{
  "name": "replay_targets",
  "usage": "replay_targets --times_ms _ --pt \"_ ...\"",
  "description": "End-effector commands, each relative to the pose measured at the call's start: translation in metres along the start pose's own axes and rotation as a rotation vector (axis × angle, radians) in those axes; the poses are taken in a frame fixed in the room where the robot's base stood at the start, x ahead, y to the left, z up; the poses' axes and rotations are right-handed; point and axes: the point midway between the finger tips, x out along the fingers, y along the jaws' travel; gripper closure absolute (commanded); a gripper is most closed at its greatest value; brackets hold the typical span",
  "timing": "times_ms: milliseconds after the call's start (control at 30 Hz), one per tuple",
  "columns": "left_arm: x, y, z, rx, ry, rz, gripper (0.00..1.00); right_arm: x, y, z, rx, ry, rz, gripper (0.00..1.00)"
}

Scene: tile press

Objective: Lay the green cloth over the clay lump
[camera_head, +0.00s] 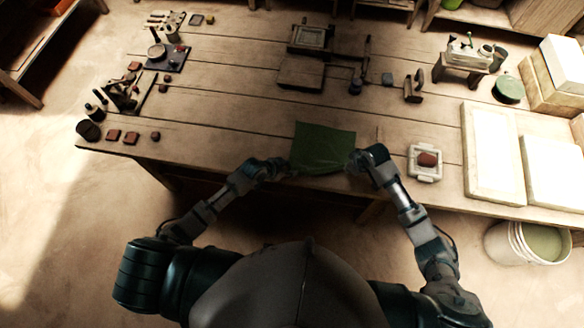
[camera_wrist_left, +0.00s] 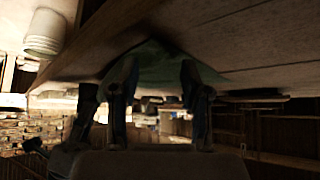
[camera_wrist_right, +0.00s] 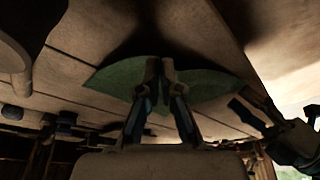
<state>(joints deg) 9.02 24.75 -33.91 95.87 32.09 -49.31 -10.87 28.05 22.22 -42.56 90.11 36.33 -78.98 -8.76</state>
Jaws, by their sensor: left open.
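The green cloth (camera_head: 322,147) lies at the table's front edge, its near edge between my two grippers. My left gripper (camera_head: 285,169) is at its near left corner; in the left wrist view its fingers (camera_wrist_left: 160,72) are spread apart with the cloth (camera_wrist_left: 160,62) beyond and between them. My right gripper (camera_head: 354,160) is at the near right side; in the right wrist view its fingertips (camera_wrist_right: 160,66) are close together on the cloth (camera_wrist_right: 205,84). The reddish-brown clay lump (camera_head: 428,158) sits uncovered on a pale square tile mould (camera_head: 427,176), right of my right gripper.
Pale boards (camera_head: 492,150) lie right of the mould. A white bucket (camera_head: 515,245) stands on the floor at the right front. Wooden blocks and tools (camera_head: 300,74) stand at the back middle, small red pieces (camera_head: 113,134) at the left.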

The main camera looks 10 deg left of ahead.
Motion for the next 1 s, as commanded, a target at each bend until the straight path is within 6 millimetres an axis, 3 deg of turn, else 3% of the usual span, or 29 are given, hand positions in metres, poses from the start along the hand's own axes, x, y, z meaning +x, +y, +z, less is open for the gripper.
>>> replay_targets --times_ms 500,867,1000 --pt "0.016 0.0 0.0 -0.002 0.0 0.0 0.53 0.0 0.0 0.0 0.0 0.0 0.0 1.0" --pt "0.015 0.0 0.001 -0.001 -0.002 0.0 0.98 0.0 0.0 0.0 0.0 0.0 0.0 1.0" --pt "0.015 -0.001 0.001 -0.001 -0.002 0.0 1.0 0.0 0.0 0.0 0.0 0.0 0.001 1.0"
